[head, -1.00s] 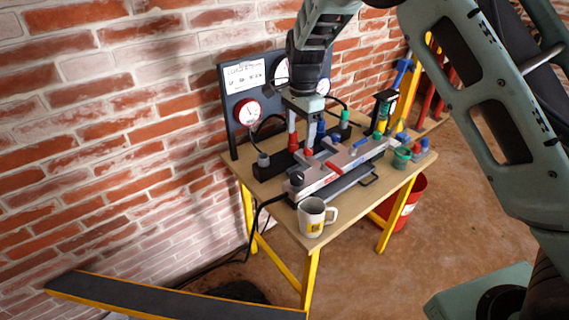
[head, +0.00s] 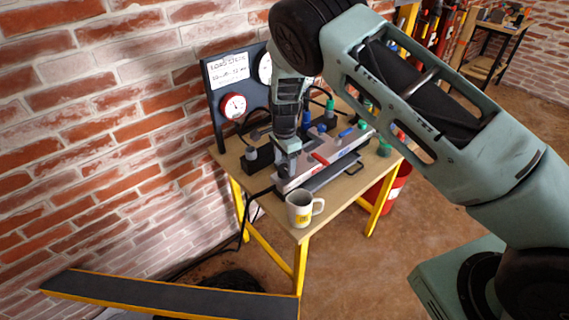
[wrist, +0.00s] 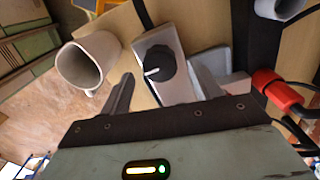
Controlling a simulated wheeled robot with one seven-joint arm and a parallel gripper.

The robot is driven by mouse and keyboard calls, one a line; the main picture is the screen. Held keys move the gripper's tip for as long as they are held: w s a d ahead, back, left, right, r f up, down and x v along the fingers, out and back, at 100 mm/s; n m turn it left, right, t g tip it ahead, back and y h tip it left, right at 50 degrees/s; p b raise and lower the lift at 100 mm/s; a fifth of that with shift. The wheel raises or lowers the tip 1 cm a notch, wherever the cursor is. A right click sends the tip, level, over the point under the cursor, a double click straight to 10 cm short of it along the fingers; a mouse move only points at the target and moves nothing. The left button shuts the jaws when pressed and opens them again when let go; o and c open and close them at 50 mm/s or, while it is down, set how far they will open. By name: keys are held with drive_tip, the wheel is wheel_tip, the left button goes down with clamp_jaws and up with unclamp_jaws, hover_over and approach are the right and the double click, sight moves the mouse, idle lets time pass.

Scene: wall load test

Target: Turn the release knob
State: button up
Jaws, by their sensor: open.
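The release knob (wrist: 160,63) is black with a white pointer line, set on the near end of a long grey test device (head: 325,170). In the wrist view the knob lies between and just beyond the two fingers of my gripper (wrist: 163,85). The fingers are apart, with nothing between their tips; contact with the knob does not show. In the head view my gripper (head: 287,168) points down over the device's near end and hides the knob.
A white mug (head: 300,210) stands close to the knob end, left of the fingers in the wrist view (wrist: 88,62). A gauge board (head: 235,90) stands behind the device. A red connector (wrist: 277,90) with cables is to the right in the wrist view. A red bucket (head: 398,188) is under the table.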

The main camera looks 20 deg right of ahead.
drive_tip(key=shift+f, duration=1.4)
drive_tip(key=shift+c, duration=0.3)
drive_tip(key=c, duration=0.9)
